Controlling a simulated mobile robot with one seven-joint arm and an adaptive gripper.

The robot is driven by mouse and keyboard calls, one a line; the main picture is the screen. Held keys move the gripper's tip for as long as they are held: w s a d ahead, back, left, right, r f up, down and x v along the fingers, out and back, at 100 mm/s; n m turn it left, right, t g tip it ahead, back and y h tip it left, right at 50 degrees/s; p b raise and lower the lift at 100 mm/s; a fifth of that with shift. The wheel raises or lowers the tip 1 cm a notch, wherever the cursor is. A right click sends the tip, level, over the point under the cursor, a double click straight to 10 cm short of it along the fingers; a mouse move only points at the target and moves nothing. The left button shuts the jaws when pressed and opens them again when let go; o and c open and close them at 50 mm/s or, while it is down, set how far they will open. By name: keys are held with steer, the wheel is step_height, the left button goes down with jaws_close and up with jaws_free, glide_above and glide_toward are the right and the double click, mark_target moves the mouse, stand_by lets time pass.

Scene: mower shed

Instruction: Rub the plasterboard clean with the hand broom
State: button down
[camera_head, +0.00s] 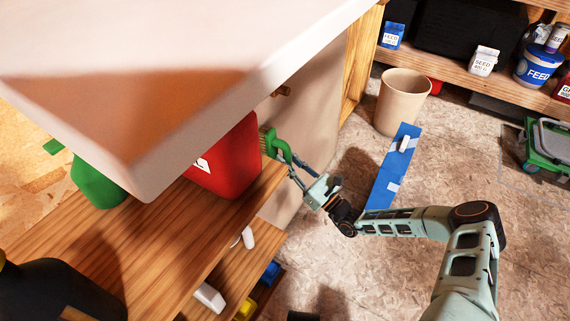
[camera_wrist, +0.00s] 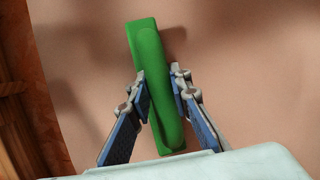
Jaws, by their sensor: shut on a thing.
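The green hand broom (camera_head: 271,142) is in my gripper (camera_head: 292,168), beside the red container at the shelf's end. In the wrist view, the fingers (camera_wrist: 160,78) are shut on the broom's green handle (camera_wrist: 152,60), one on each side. A pale beige panel, which looks like the plasterboard (camera_head: 320,108), stands upright behind the broom. It also fills most of the wrist view (camera_wrist: 235,60). Dark patches on it could be shadows or dirt; I cannot tell which. The bristles are hidden in the wrist view, and I cannot tell whether they touch the panel.
A red container (camera_head: 232,160) and a green one (camera_head: 98,182) stand on the wooden shelf (camera_head: 160,245) at left. A large pale slab (camera_head: 180,40) overhangs them. A beige bin (camera_head: 402,100) and a blue strip (camera_head: 385,180) are on the floor. Open floor lies right of my arm.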

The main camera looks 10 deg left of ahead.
steer(key=w+d+r+b, duration=0.1)
steer(key=w+b, duration=0.3)
steer(key=w, duration=0.4)
steer(key=shift+w+d+r+b, duration=0.15)
steer(key=shift+d+r+b, duration=0.25)
steer(key=shift+d, duration=0.4)
stand_by(1.3)
steer(key=shift+s+a+p, duration=0.25)
steer(key=shift+s+p, duration=0.4)
steer(key=shift+s, duration=0.2)
steer(key=shift+s+a+p, duration=0.2)
steer(key=shift+s+p, duration=0.45)
steer(key=shift+s, duration=0.15)
